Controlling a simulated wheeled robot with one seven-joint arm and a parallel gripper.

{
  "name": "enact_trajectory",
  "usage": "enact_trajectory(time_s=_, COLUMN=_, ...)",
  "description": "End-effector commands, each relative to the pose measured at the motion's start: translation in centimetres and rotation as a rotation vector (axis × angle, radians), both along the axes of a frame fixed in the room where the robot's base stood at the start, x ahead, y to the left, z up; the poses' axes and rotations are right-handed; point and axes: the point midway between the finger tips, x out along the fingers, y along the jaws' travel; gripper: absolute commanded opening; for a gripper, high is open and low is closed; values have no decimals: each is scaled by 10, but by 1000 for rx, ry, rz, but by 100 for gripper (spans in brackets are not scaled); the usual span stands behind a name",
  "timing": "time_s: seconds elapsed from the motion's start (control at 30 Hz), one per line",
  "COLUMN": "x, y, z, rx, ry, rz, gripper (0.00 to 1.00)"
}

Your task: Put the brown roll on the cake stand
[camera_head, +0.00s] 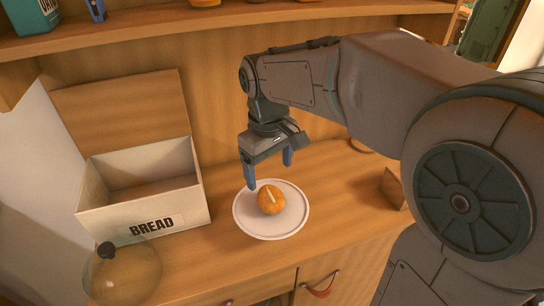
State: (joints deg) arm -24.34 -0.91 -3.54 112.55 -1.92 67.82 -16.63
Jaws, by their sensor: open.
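The brown roll (271,200), round with a pale slit on top, rests on a round white plate-like top (243,221), which I take to be the cake stand; its base is hidden from this angle. My gripper (268,178) is above and slightly behind the roll, pointing down. Its two blue fingers are apart with nothing between them. The left finger's tip appears close to the roll's upper left edge; I cannot tell whether it touches.
An open white box marked BREAD (150,205) stands at left and looks empty. A clear dome with a dark knob (123,272) sits in front of it. A shelf (200,20) runs above. A wooden block (394,188) is at right.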

Motion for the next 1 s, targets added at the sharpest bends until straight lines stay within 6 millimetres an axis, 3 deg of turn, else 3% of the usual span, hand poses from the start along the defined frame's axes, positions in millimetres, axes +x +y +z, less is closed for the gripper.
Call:
enact_trajectory(time_s=0.2, x=0, y=1, z=25, rx=1, ry=-1, rz=-1, gripper=81)
enact_trajectory(time_s=0.37, x=-1, y=-1, z=29, rx=1, ry=-1, rz=-6, gripper=81)
enact_trajectory(time_s=0.47, x=-8, y=-13, z=27, rx=11, ry=-17, rz=-51, gripper=81)
enact_trajectory(time_s=0.8, x=-84, y=-96, z=-9, rx=88, ry=-166, rz=-464, gripper=81)
enact_trajectory(time_s=1.0, x=-115, y=-121, z=-32, rx=112, ry=-227, rz=-627, gripper=81)
